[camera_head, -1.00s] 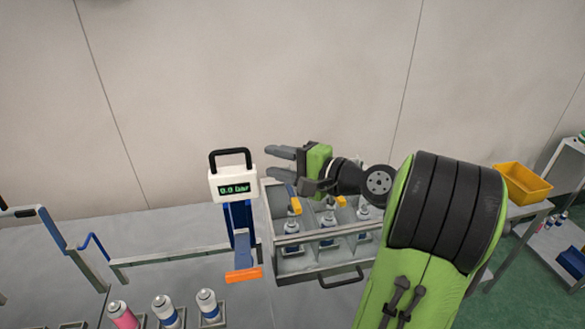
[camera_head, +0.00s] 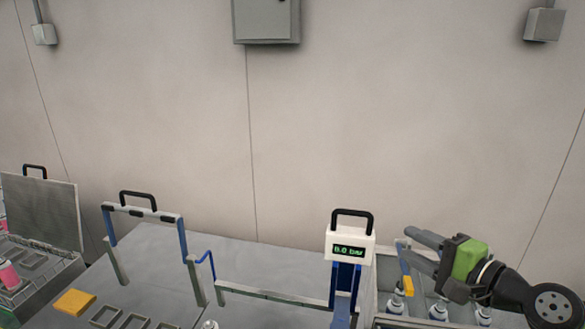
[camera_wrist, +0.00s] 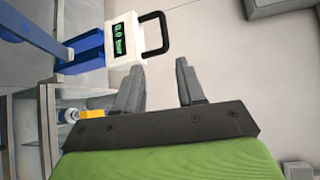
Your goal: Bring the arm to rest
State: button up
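My gripper (camera_head: 418,250) is at the lower right of the head view, beside the white gauge (camera_head: 349,248) and above the divided crate of cans (camera_head: 386,266). Its two grey fingers stand apart with nothing between them. In the wrist view my gripper (camera_wrist: 160,80) is also open and empty, and the fingers point toward the wall. The gauge (camera_wrist: 123,42) shows at the upper left there, with a black handle and a reading of 0.0 bar.
The grey bench (camera_head: 240,258) carries blue and grey frames (camera_head: 145,212), empty square holders (camera_head: 105,317) and a yellow-orange block (camera_head: 74,302). An open case (camera_head: 45,212) stands at far left. Grey boxes (camera_head: 266,20) hang on the wall. The space above the bench is clear.

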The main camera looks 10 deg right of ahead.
jog(key=s+a+f+n+g, duration=0.1)
jog(key=a+f+n+g, duration=0.1)
jog(key=a, duration=0.3)
jog(key=a+f+n+g+h, duration=0.1)
jog(key=a+f+n+g, duration=0.2)
jog(key=a+n, duration=0.1)
jog(key=s+a+f+n+g+h, duration=0.1)
jog(key=a+f+n+g, duration=0.1)
jog(key=a, duration=0.4)
jog(key=shift+s+a+f+n, duration=0.1)
jog(key=shift+s+f+n, duration=0.25)
jog(key=shift+n, duration=0.15)
jog(key=s+f+n+g+h, duration=0.1)
jog(key=s+n+h, duration=0.3)
jog(key=s, duration=1.1)
jog(key=shift+n+g, duration=0.7)
jog(key=shift+n, duration=0.4)
